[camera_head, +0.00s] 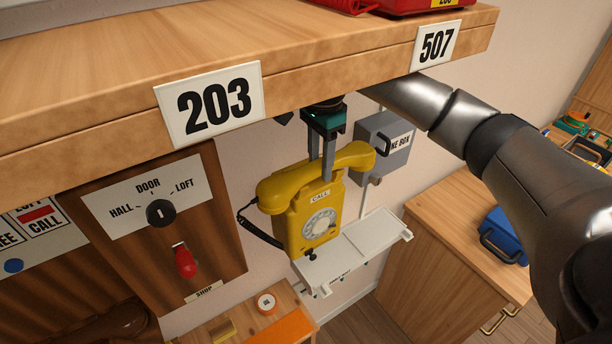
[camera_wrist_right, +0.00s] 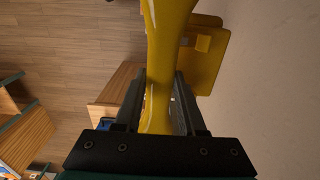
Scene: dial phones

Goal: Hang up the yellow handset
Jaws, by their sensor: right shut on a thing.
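The yellow handset (camera_head: 283,189) lies lengthwise across the top of the yellow dial phone (camera_head: 312,222). My right gripper (camera_head: 328,172) comes down from above and is shut on the middle of the handset. In the right wrist view the handset (camera_wrist_right: 165,58) runs between the two fingers (camera_wrist_right: 158,105). The phone body (camera_wrist_right: 210,62) and a small yellow cradle prong (camera_wrist_right: 203,42) show beside and beyond it. I cannot tell whether the handset rests on the cradle or is just above it. My left gripper is not in view.
A wooden shelf (camera_head: 120,70) with plates 203 and 507 overhangs my right gripper. A white wall shelf (camera_head: 365,240) is by the phone's base. A grey box (camera_head: 385,140) is on the wall behind. A black cord (camera_head: 258,232) hangs left. A wooden switch panel (camera_head: 222,240) stands at left.

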